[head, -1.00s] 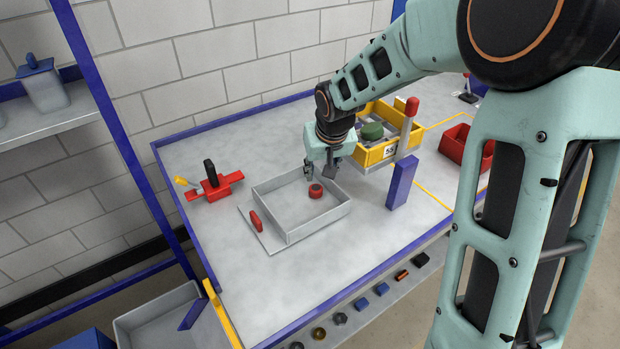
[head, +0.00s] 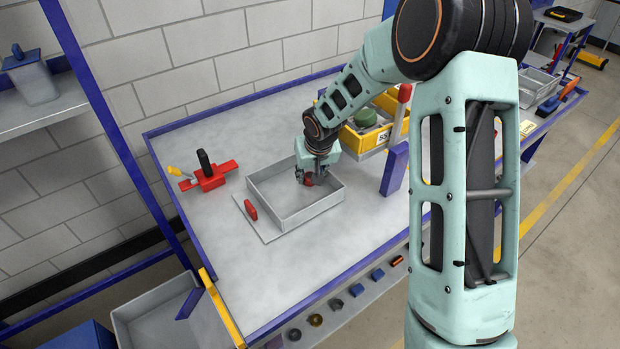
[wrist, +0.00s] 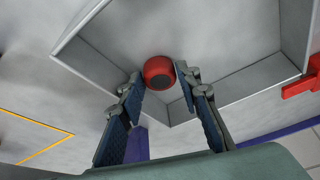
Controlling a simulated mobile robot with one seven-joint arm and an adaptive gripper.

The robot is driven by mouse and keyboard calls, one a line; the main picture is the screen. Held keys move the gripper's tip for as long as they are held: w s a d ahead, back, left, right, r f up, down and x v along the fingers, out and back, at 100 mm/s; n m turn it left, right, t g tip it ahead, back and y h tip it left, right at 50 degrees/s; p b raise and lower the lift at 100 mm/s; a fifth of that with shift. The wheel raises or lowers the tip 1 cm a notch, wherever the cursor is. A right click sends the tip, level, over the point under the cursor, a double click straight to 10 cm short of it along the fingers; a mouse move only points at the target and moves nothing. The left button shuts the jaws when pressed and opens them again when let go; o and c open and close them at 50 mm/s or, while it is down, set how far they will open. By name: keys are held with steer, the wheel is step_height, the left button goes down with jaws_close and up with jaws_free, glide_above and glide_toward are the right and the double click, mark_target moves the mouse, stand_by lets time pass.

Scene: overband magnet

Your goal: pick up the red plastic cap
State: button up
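The red plastic cap (wrist: 158,72) is a short round cylinder in a shallow grey tray (wrist: 240,100). In the wrist view it lies between and slightly beyond the fingertips of my gripper (wrist: 161,80), with a narrow gap on each side. The fingers are apart and not visibly closed on it. In the head view my gripper (head: 307,177) is down inside the tray (head: 318,210) at the cap (head: 309,181), which it partly hides.
A red handle-like piece (head: 251,210) stands at the tray's left side. A red clamp (head: 207,178) with a black handle is farther left. A yellow bin (head: 362,142) and a blue post (head: 394,169) stand close to the right. The bench front is clear.

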steer(key=shift+w+f, duration=0.1)
steer(key=shift+f, duration=0.15)
steer(key=shift+c, duration=0.4)
steer(key=c, duration=0.5)
